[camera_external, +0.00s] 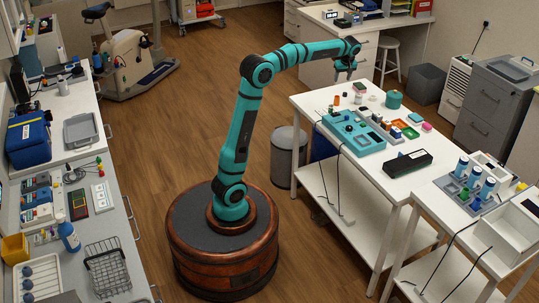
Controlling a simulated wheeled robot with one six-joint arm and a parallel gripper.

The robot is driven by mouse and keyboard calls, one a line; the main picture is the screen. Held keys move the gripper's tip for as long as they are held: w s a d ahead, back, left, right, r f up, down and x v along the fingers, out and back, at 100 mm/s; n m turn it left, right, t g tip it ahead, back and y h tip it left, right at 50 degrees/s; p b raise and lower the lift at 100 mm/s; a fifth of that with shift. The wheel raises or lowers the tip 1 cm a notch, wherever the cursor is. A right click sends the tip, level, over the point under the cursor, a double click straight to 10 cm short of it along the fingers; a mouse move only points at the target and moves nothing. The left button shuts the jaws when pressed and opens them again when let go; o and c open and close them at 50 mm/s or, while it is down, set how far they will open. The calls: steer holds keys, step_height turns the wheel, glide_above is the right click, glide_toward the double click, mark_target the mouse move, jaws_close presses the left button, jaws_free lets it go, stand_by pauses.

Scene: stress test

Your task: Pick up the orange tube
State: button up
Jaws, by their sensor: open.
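A small upright orange cylinder (337,100), which looks like the orange tube, stands near the far left part of the white table (313,107). My gripper (344,75) is at the end of my raised teal arm, above and slightly beyond that cylinder in the picture. The jaws are small here but look open, pointing down, with nothing seen between them. A clear gap shows between the jaws and the cylinder.
Several small objects stand close around the cylinder. A teal tray (377,145) with parts, a teal round pot (394,99), small coloured trays (404,129) and a black case (407,163) share the table. A grey bin (289,150) stands by its left side.

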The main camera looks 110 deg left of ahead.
mark_target(337, 99)
steer(key=x, duration=1)
steer(key=shift+f, duration=0.35)
steer(key=shift+d+x, duration=0.15)
steer(key=shift+x, duration=1.25)
steer(key=shift+d+x, duration=0.1)
steer(key=shift+x, duration=1.35)
steer(key=c, duration=1)
